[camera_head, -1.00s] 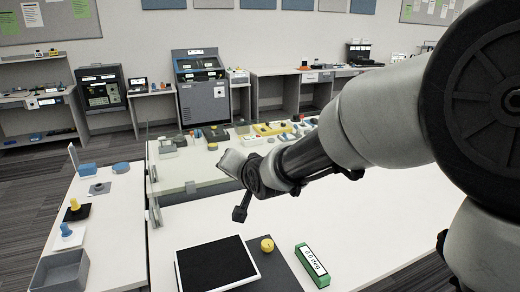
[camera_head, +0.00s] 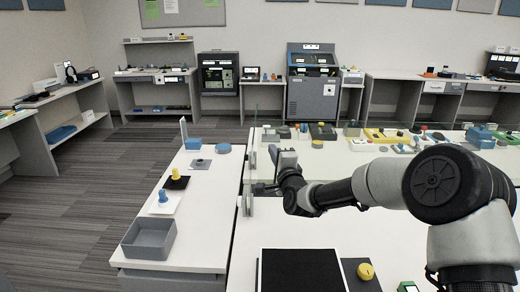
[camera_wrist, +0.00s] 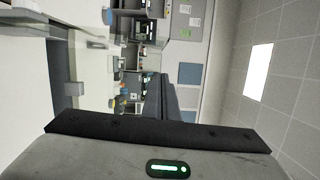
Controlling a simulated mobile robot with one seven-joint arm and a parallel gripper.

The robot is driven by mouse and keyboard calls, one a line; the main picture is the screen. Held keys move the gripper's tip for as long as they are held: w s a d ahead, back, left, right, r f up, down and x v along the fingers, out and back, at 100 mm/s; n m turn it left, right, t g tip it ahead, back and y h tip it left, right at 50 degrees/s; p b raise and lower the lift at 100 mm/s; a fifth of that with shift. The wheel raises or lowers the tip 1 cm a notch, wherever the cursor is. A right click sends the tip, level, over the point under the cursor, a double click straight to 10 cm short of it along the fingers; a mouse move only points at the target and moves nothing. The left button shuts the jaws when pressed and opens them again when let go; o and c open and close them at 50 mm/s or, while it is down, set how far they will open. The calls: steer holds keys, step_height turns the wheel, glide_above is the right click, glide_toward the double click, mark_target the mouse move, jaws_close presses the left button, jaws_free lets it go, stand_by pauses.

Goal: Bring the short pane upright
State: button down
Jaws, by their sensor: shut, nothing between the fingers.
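The short pane (camera_head: 263,172) seems to be the clear, faintly green sheet at the left end of the white table; its outline is faint, and it appears to lie low rather than stand. Grey hinge-like brackets (camera_head: 247,205) sit along the table's left edge beside it. My gripper (camera_head: 261,187) is shut and empty, pointing left just above the table's left end, close to the brackets. I cannot tell whether it touches the pane. In the wrist view a grey bracket (camera_wrist: 75,88) shows at the left; the fingertips are hidden there.
A clear upright sheet (camera_head: 253,125) stands towards the back of the table. A black pad (camera_head: 300,272) and a yellow knob (camera_head: 366,271) are at the front. The left side table holds a grey bin (camera_head: 149,238) and several small parts. Several devices line the back.

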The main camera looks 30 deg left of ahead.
steer(key=shift+s+a+r, duration=0.1)
steer(key=shift+a, duration=1.15)
steer(key=shift+s+a+r, duration=0.1)
steer(key=shift+a, duration=1.1)
